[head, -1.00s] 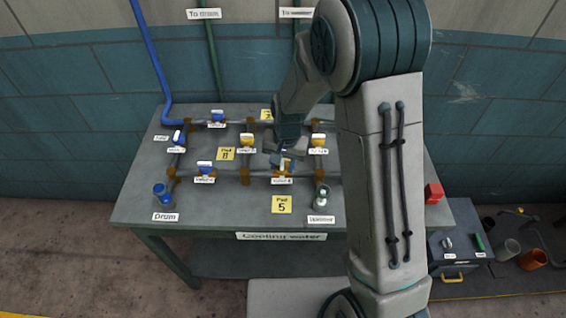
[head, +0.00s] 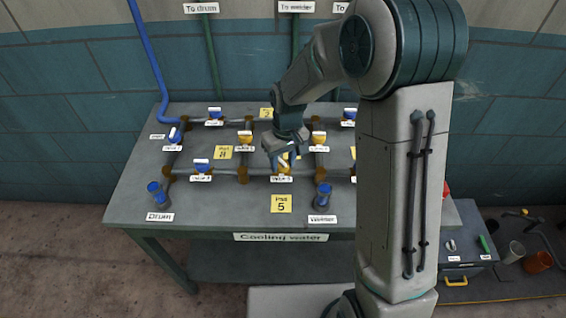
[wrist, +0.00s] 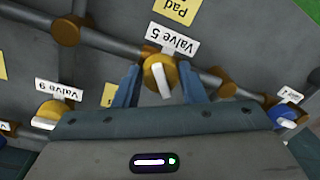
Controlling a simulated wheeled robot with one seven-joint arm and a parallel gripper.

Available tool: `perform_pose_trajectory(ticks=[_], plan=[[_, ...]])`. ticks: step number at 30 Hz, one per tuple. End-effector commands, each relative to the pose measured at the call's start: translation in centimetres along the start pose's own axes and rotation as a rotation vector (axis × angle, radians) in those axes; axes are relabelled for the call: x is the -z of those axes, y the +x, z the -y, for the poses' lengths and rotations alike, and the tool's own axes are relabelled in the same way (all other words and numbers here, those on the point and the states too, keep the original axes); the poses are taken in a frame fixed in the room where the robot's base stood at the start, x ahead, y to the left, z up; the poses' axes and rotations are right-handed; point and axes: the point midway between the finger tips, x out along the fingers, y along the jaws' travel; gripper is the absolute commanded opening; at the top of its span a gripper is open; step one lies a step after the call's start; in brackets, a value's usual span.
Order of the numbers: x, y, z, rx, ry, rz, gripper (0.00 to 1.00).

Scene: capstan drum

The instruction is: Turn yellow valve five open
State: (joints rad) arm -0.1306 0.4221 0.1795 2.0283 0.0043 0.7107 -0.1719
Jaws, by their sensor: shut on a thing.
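The yellow valve five (head: 285,165) sits on the front pipe of the bench, above its label. In the wrist view its round yellow body (wrist: 150,76) carries a white handle (wrist: 162,80), which lies slanted across the pipe. My gripper (head: 285,160) comes down on the valve from above and hides part of it in the head view. In the wrist view the two blue fingers of my gripper (wrist: 161,84) stand on either side of the valve, closed on it. The label "Valve 5" (wrist: 172,40) is just beyond it.
A yellow Pad 5 sign (head: 281,204) lies in front of the valve. My arm hides the bench's right part.

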Motion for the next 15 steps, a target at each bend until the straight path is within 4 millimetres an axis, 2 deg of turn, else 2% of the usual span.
perform_pose_trajectory(ticks=[15], plan=[[0.29, -0.13, -0.12, 0.0, -0.484, 0.034, 0.14]])
